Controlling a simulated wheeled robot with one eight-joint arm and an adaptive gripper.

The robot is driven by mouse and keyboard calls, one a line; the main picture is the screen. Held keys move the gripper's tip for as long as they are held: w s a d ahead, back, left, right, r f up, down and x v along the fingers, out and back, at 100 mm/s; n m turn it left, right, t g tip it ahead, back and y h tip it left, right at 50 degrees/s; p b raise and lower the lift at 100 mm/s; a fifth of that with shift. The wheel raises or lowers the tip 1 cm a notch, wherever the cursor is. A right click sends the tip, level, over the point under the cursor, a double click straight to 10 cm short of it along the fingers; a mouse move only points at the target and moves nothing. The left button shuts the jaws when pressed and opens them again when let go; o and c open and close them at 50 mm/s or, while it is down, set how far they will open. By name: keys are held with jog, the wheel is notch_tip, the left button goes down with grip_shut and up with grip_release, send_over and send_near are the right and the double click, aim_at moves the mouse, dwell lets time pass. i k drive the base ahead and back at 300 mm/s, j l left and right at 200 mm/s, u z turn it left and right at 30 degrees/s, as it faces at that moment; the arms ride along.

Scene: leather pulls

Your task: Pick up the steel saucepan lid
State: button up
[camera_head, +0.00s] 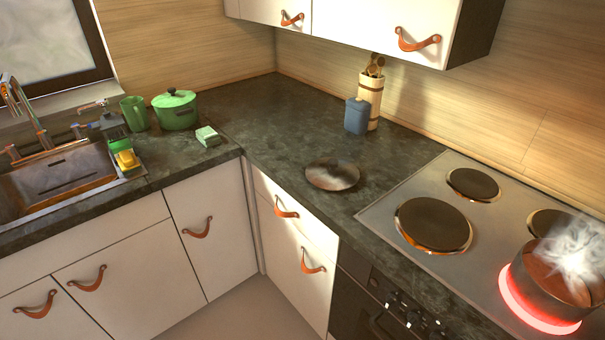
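The steel saucepan lid (332,175) is a round, shiny disc with brownish reflections. It lies on the dark stone counter, left of the hob and near the counter's front edge. I cannot make out a clear knob on it. Nothing covers it. My gripper does not show in the head view, so its place relative to the lid cannot be told.
A steaming pan (551,278) stands on a red-glowing burner of the hob (385,212). A blue canister (357,116) and a utensil holder (370,97) stand behind the lid. A green pot (176,111) and a sink (60,178) are at left. Counter around the lid is clear.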

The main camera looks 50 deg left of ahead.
aim_at(328, 173)
jog(key=u, duration=1.8)
jog(key=i+j+z, duration=0.3)
jog(key=i+j, duration=0.3)
jog(key=i+j+z, duration=0.35)
jog(key=i+j, duration=0.35)
